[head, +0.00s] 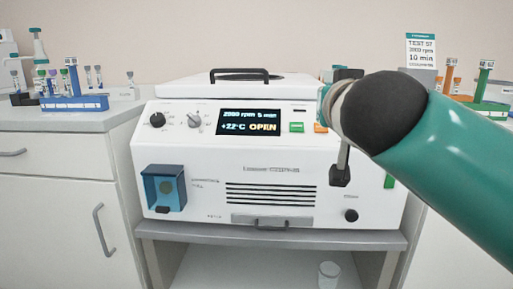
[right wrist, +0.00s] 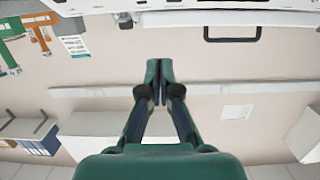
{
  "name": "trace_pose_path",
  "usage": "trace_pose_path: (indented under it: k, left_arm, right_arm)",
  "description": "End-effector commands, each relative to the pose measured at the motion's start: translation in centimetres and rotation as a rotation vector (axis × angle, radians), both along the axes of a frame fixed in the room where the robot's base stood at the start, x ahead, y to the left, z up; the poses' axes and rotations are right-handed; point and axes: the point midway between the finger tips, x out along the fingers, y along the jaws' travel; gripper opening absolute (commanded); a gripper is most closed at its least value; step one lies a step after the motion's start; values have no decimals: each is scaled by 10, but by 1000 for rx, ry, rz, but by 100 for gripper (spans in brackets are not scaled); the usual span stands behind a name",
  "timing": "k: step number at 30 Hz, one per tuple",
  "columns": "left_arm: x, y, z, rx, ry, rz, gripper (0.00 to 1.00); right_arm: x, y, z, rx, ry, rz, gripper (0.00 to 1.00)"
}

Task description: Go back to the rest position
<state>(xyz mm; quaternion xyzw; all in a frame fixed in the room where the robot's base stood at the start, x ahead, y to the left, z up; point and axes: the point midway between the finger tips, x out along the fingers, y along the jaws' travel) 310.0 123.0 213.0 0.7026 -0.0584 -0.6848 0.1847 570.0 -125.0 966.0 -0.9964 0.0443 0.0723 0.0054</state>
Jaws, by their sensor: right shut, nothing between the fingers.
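My right arm comes into the head view from the right, its green link and dark rounded joint in front of the centrifuge's right side. My right gripper (right wrist: 159,68) shows in the right wrist view with its fingers together and nothing between them. It points toward the beige wall. In the head view the gripper is mostly hidden by the arm. The white centrifuge (head: 180,220) stands in the middle, its display (head: 248,121) reading OPEN. A dark handle (head: 239,73) is on its top. My left gripper is not in view.
The left counter (head: 60,122) holds a blue tube rack (head: 75,103) and several tubes. Orange and green racks (head: 490,106) and a sign (head: 421,50) stand at the right. A clear cup (head: 329,275) sits on the shelf below the centrifuge.

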Motion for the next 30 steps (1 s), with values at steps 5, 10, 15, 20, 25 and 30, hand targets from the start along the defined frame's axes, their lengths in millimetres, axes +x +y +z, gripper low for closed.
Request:
trace_pose_path:
  k: [5,10,15,20,25,30]
  left_arm:
    - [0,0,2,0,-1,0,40]
    - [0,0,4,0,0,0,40]
    - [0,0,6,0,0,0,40]
    - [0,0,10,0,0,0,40]
    - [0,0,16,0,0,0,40]
    - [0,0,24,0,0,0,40]
  right_arm:
    - [12,11,-23,-27,45,30,0]
    - [26,25,-59,-62,115,77,0]
    - [42,41,-110,-97,208,134,0]
    - [55,55,-175,-126,326,205,0]
    - [58,68,-289,-127,525,311,0]
    - [32,69,-418,-57,748,409,0]
